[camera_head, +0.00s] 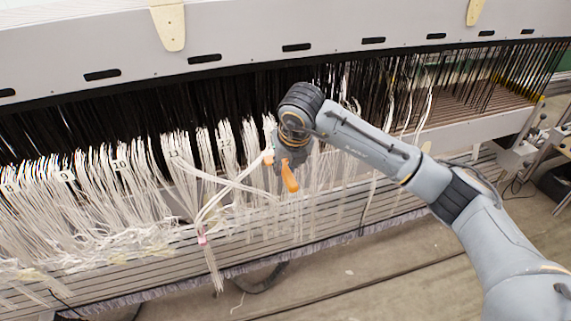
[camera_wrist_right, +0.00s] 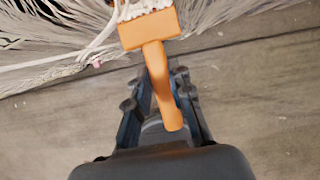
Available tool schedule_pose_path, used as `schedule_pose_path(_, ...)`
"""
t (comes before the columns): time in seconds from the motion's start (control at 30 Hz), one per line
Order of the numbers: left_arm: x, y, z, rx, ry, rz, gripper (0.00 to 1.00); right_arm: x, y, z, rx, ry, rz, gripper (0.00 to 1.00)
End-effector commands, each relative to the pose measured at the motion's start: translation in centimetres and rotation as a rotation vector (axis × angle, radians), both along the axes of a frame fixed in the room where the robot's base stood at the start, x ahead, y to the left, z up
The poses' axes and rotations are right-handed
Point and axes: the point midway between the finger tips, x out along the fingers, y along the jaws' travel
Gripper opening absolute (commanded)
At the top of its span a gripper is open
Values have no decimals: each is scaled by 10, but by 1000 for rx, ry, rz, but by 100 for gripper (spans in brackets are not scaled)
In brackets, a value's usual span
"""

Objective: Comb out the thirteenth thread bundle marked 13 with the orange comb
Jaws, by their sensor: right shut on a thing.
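My right gripper (camera_wrist_right: 160,95) is shut on the handle of the orange comb (camera_wrist_right: 150,30). In the right wrist view the comb's wide head points up and away from me, with white threads at its far edge. In the head view the orange comb (camera_head: 289,177) shows below my right gripper (camera_head: 285,158), in front of the white thread bundles to the right of the bundle marked 12 (camera_head: 226,150). The label 13 cannot be read; my right arm covers part of that area. My left gripper is in neither view.
Thread bundles marked 11 (camera_head: 174,154) and 10 (camera_head: 121,163) hang to the left. A gathered white strand with a pink tie (camera_head: 202,240) hangs over the slatted beam. The grey loom frame (camera_head: 230,35) runs along the back. Floor in front is mostly clear.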

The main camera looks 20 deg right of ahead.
Motion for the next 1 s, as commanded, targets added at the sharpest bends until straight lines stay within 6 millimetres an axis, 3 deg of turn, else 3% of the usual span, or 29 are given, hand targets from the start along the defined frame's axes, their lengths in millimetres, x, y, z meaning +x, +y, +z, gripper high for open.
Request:
schedule_pose_path(0.03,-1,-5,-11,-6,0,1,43,0,0,-11,0,-2,-1,0)
schedule_pose_path(0.27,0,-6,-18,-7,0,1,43,1,0,-19,0,-1,-1,0)
schedule_pose_path(0.53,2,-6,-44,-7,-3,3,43,4,0,-47,1,-2,-1,0)
schedule_pose_path(0.77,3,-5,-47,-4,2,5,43,6,0,-52,1,-5,-1,0)
schedule_pose_path(0.83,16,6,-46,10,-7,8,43,6,0,-55,2,-5,-1,0)
schedule_pose_path(1.0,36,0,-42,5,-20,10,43,6,0,-62,1,-5,-2,0)
